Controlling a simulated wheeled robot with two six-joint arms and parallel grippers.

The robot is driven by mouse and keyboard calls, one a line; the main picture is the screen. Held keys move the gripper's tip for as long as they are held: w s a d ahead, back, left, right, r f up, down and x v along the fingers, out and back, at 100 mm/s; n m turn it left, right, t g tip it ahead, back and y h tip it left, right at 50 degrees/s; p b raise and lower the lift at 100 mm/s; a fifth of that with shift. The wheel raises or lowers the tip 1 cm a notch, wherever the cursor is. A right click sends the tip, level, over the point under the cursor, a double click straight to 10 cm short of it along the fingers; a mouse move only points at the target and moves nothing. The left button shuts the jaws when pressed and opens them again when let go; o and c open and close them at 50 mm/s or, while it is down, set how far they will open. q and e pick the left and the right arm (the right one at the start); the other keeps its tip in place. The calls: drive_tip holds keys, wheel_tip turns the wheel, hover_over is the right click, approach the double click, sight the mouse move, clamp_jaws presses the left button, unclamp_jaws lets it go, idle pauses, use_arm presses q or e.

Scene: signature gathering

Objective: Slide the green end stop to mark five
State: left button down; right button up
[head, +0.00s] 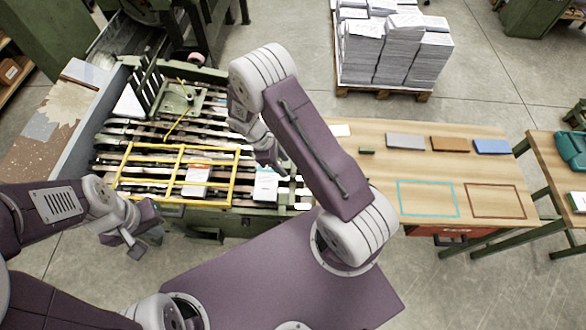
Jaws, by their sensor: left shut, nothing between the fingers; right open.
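A green plate-like part (180,101) with a knob sits at the back of the slatted machine bed; I cannot tell for sure that it is the end stop. No numbered marks are readable. My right gripper (273,164) is open and empty over the right part of the bed, right of and nearer than the green part. My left gripper (138,247) is shut and empty, in front of the bed's near left edge and apart from the green part.
A yellow barred guard (181,146) lies across the bed, with white paper stacks (265,185) near it. A loaded pallet (385,90) stands behind.

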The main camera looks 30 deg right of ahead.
sight(293, 174)
drive_tip(key=p+x, duration=0.1)
drive_tip(key=x, duration=0.8)
drive_tip(key=shift+w+d+f, duration=0.1)
drive_tip(key=shift+d+f, duration=0.05)
drive_tip(key=shift+f, duration=0.05)
drive_tip(key=shift+w, duration=0.1)
drive_tip(key=shift+f, duration=0.1)
drive_tip(key=c, duration=1)
drive_tip(key=shift+w, duration=0.1)
